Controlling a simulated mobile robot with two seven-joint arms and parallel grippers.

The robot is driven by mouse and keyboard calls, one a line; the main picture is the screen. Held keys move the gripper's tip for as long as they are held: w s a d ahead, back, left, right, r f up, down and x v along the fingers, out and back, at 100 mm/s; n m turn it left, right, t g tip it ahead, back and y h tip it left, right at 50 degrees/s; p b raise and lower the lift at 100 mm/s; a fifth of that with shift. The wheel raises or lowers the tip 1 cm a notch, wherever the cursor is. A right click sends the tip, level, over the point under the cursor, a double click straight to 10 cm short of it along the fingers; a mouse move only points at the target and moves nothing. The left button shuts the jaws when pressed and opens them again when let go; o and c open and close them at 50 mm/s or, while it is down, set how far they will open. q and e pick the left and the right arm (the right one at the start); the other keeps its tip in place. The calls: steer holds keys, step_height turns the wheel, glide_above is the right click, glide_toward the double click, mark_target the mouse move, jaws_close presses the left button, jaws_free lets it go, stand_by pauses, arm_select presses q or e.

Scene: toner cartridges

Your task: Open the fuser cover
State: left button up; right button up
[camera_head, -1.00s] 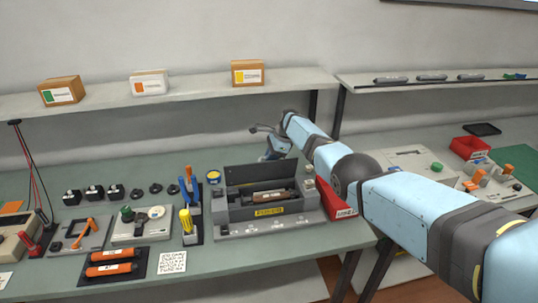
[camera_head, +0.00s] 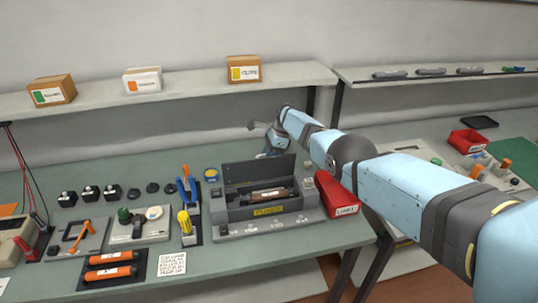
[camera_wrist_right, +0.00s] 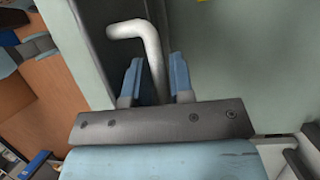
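The fuser unit (camera_head: 268,212) is a grey box with a yellow label on its front, at the middle of the bench. Its dark cover (camera_head: 240,174) stands raised along the back edge, and a brown-and-dark roller (camera_head: 270,193) shows inside. My right gripper (camera_head: 268,154) is behind the cover, its fingertips partly hidden in the head view. In the right wrist view the two blue fingers (camera_wrist_right: 155,78) are apart, with a pale bent bar (camera_wrist_right: 152,42) passing between them. Gaps show beside the bar, so the fingers do not look closed on it. My left gripper is out of view.
A red bin (camera_head: 336,192) stands right of the fuser unit. Blue and yellow-handled tools (camera_head: 186,200) stand at its left. Two orange cylinders (camera_head: 110,265) lie in a dark tray further left. A shelf (camera_head: 190,92) with three boxes runs behind.

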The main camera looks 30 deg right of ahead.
steer(key=shift+r, duration=0.15)
steer(key=shift+r+p, duration=0.3)
steer(key=shift+r, duration=0.05)
steer(key=p+v, duration=0.2)
steer(key=v, duration=0.3)
steer(key=shift+w, duration=0.1)
steer(key=v, duration=0.8)
steer(key=shift+d, duration=0.15)
steer(key=shift+f, duration=0.1)
steer(key=shift+f, duration=0.1)
